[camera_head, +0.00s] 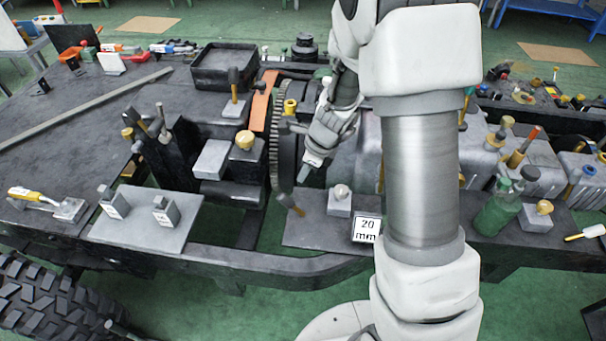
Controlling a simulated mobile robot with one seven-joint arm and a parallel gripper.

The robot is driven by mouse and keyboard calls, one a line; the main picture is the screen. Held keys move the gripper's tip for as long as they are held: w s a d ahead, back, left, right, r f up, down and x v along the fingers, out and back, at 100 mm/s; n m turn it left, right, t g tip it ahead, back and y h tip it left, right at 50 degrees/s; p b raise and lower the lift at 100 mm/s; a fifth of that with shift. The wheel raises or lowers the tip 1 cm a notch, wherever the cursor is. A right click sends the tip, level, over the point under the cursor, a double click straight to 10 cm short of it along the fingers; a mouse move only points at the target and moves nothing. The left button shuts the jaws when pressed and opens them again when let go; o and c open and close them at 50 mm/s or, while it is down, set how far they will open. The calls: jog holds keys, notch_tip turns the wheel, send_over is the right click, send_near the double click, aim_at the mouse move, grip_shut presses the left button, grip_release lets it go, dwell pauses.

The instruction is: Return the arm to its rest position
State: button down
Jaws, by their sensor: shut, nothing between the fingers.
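My arm rises through the right middle of the head view and bends over at the top. My gripper (312,162) hangs behind and left of the arm column, pointing down, over the middle of the chassis. It is shut and empty. It is close to the large toothed wheel (275,135) on its left; I cannot tell whether they touch. Below it is a grey block with a round knob (340,198) on a dark plate. My arm hides part of the chassis behind it.
A "20 mm" sign (367,229) stands beside my arm. A grey plate (140,235) with two small blocks lies left. A green bottle (497,214) and several knobbed blocks stand right. A black tray (222,68) sits at the back. A tyre (50,305) is at lower left.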

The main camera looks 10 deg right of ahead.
dwell(0.4)
jog(key=s+r+n+t, duration=0.1)
jog(key=s+r+n, duration=0.4)
jog(key=r, duration=0.4)
jog(key=s+r+n, duration=0.3)
jog(key=r+n, duration=0.4)
jog(key=r, duration=0.1)
jog(key=s+d+r+n+t+h, duration=0.1)
jog(key=s+d+r+n, duration=0.1)
jog(key=s+r+n, duration=0.2)
jog(key=s+d+r+n+t+h, duration=0.1)
jog(key=s+d+r+n, duration=0.1)
jog(key=s+n, duration=0.5)
jog(key=s+r, duration=0.1)
jog(key=s, duration=0.1)
jog(key=shift+s+d+r+h, duration=0.35)
jog(key=shift+s+d+h, duration=0.05)
